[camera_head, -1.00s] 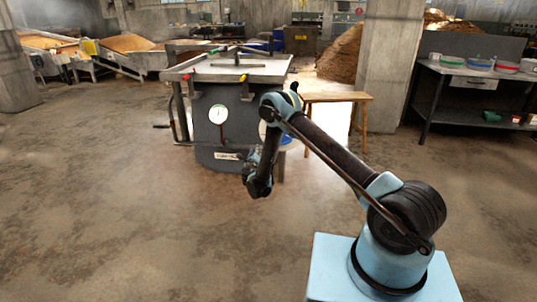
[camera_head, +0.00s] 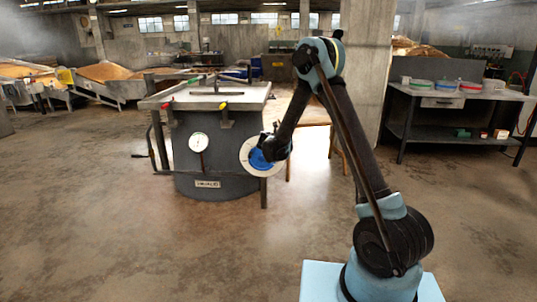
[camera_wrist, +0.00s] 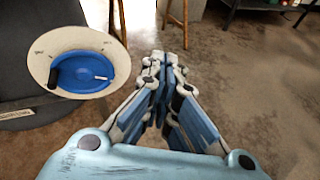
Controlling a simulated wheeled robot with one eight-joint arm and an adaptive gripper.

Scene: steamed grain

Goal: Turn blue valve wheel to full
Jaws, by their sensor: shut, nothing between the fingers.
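The blue valve wheel (camera_wrist: 84,69) sits in front of a pale round dial plate (camera_wrist: 62,42) in the left of the wrist view, with a dark handle knob (camera_wrist: 54,79) at its left edge. In the head view the blue wheel (camera_head: 262,159) shows on the dial plate (camera_head: 249,166) at the right side of the grey vat, partly hidden by my gripper. My gripper (camera_wrist: 163,60) is shut and empty, to the right of the wheel in the wrist view. I see no contact with the wheel. Marks on the dial are too small to read.
The grey vat (camera_head: 180,160) has a round gauge (camera_head: 198,142) on its front and a flat top (camera_head: 238,97) with levers. A wooden stool (camera_head: 318,114) stands behind my arm. A workbench (camera_head: 440,95) with bowls stands at the right. The floor in front is clear.

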